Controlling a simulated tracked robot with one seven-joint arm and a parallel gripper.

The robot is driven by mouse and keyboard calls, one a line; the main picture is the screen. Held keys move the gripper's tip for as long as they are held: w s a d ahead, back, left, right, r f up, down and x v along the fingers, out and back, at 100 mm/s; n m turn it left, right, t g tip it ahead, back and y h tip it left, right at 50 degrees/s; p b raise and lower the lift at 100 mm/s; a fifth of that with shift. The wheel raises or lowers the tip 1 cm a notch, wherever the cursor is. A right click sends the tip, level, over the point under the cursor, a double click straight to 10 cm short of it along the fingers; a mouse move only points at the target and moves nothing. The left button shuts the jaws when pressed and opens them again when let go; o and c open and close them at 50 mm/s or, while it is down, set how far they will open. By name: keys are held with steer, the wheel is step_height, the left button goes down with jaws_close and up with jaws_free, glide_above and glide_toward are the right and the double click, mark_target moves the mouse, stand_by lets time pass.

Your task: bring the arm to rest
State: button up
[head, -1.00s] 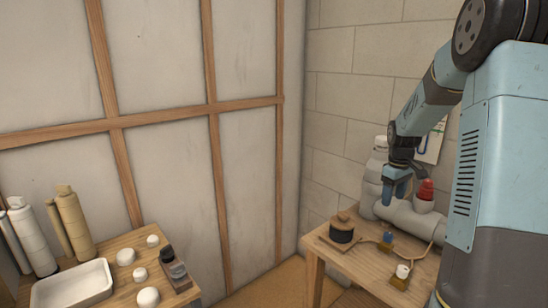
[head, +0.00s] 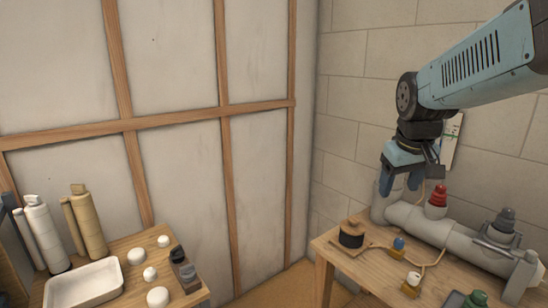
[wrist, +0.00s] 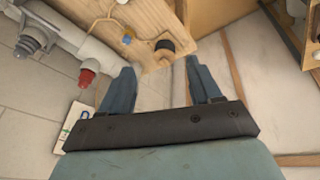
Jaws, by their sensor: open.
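My gripper (head: 401,182) hangs from the arm at the upper right in the head view, in front of the block wall and above the left part of the pipe bench. In the wrist view my gripper (wrist: 160,85) has its two blue fingers wide apart, with nothing between them.
The right bench (head: 385,280) holds the pipe, a red-capped valve (head: 437,196), a grey valve (head: 502,222), a black round piece (head: 352,236) and a green item (head: 476,299). The left bench (head: 135,286) carries a white tray (head: 84,284) and several cartridges. Open floor lies between.

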steer(key=s+a+m+t+y, duration=0.1)
steer(key=s+a, duration=0.2)
steer(key=s, duration=0.8)
steer(key=shift+s+a+r+m+t, duration=0.15)
steer(key=shift+s+a+m+t, duration=0.15)
steer(key=shift+a+m+t, duration=0.1)
stand_by(0.3)
